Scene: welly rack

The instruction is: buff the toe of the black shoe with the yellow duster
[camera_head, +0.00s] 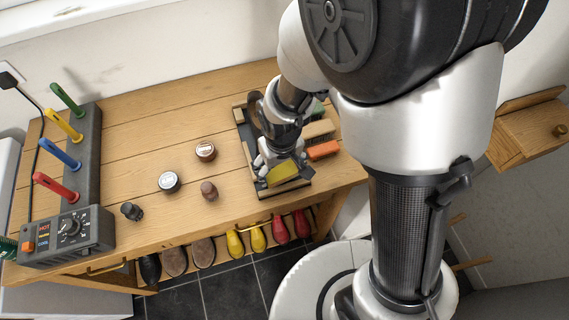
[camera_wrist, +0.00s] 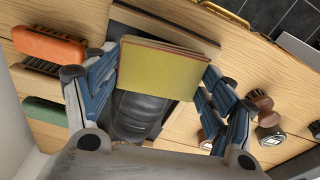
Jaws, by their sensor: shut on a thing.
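My gripper (camera_head: 279,163) is shut on the yellow duster (camera_head: 283,173), a block with a yellow face and a reddish edge. In the wrist view the duster (camera_wrist: 160,70) sits between the blue-grey fingers of my gripper (camera_wrist: 156,78). The black shoe (camera_wrist: 137,115) lies behind the duster in that view, and the duster hides one end of it. I cannot tell whether duster and shoe touch. In the head view my arm covers most of the shoe, which lies on a dark mat (camera_head: 247,133) with wooden edging.
Orange (camera_head: 323,150), brown (camera_head: 318,130) and green (camera_head: 317,109) brushes lie close right of the mat. A dial box (camera_head: 68,233) and peg rack (camera_head: 87,145) stand far left. Footwear lines the shelf below.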

